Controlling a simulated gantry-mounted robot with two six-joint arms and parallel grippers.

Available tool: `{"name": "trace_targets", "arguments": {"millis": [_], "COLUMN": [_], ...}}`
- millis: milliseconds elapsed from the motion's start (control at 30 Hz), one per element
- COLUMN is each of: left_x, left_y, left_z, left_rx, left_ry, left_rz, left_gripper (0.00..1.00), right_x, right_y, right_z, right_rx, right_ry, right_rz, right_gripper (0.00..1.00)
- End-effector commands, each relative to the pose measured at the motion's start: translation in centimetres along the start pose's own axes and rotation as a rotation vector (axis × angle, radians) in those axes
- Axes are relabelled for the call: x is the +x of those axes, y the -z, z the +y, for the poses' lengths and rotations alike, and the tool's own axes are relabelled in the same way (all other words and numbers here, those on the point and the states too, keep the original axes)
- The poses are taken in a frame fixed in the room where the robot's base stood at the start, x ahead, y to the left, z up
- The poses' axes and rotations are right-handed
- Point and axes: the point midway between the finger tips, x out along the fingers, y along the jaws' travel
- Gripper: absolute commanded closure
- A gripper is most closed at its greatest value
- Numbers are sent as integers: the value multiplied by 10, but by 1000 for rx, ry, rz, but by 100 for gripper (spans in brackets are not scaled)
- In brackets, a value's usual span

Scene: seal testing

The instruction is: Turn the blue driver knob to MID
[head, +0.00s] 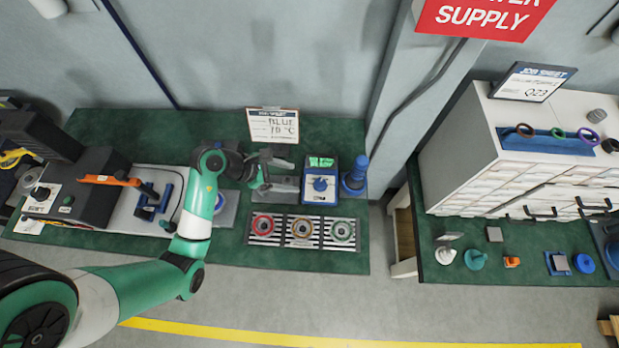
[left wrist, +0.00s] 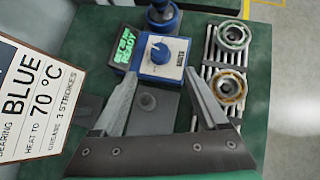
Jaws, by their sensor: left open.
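The blue driver (head: 320,180) is a box with a pale dial face, standing on the green bench in the head view. Its round blue knob (left wrist: 160,53) shows in the left wrist view, beyond my fingertips. The dial markings are too small to read. A green display (left wrist: 125,47) beside it reads "READY" on its lower line. My left gripper (head: 277,175) is open and just left of the driver in the head view; in the left wrist view its open fingers (left wrist: 160,76) point toward the driver. They appear empty and apart from the knob. My right gripper is not in view.
A grey plate (left wrist: 153,105) lies beneath my fingers. A striped rack (head: 325,230) with three rings is in front of the driver. A blue upright object (head: 355,178) stands right of it. A sign (head: 272,125) reading "BLUE" and "70 °C" stands behind.

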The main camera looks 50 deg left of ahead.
Motion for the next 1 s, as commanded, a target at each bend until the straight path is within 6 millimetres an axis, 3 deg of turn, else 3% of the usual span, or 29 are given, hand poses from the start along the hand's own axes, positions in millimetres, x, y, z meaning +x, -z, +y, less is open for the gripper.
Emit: {"name": "trace_targets", "arguments": {"millis": [167, 267, 500, 700, 1000], "left_x": [5, 18, 72, 107, 116], "left_y": [-1, 0, 2, 1, -1], "left_z": [-1, -1, -2, -1, 0], "left_rx": [2, 3, 2, 2, 1], "left_ry": [4, 5, 6, 4, 1], "left_rz": [-1, -1, -1, -1, -2], "left_gripper": [24, 24, 24, 24, 24], "right_x": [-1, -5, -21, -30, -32], "right_y": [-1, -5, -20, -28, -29], "right_z": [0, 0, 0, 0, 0], "right_rx": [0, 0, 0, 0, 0], "right_ry": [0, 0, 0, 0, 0], "right_rz": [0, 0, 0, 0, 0], "right_gripper": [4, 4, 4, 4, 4]}}
